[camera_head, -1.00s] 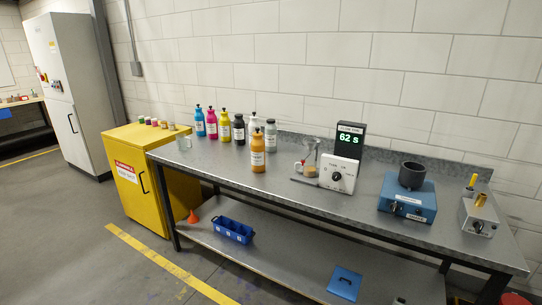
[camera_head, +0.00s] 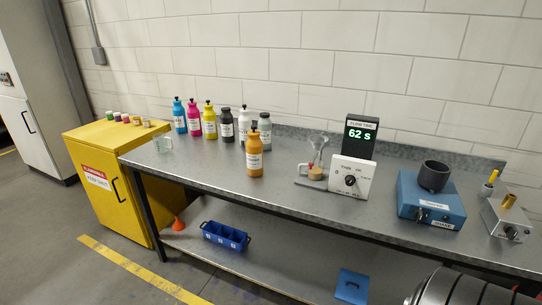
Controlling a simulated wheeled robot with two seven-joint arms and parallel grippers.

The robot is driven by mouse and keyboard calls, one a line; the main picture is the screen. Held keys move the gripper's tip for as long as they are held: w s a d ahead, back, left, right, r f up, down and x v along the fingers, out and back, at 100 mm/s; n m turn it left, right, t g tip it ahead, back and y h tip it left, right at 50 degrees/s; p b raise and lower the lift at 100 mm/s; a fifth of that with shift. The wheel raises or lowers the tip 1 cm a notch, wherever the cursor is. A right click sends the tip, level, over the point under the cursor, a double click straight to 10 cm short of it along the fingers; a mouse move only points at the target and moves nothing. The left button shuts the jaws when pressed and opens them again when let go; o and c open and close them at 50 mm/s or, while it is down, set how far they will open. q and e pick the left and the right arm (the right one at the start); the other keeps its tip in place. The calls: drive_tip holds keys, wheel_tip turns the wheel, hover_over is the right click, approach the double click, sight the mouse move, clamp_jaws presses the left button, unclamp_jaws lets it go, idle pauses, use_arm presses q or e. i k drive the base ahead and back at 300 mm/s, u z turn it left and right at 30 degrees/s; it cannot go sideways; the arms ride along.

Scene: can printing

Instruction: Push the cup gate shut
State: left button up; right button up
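The flow cup stand (camera_head: 312,172) is on the grey workbench (camera_head: 225,170), just left of the white timer box (camera_head: 352,180). It has a clear glass funnel-like part on top, a small red part at its side and a tan-coloured vessel below. The cup gate is too small to make out, so I cannot tell whether it is open or shut. The dark display (camera_head: 361,137) behind the box reads 62 s. Neither of my grippers is in view.
Several ink bottles (camera_head: 210,121) stand along the wall. An orange bottle (camera_head: 254,158) stands in front of them, left of the stand. A blue device (camera_head: 431,200) is on the right. The front middle of the bench is clear.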

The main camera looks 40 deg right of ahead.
sight(311, 164)
drive_tip(key=z, duration=0.25)
drive_tip(key=i, duration=1.1)
drive_tip(key=z, duration=0.65)
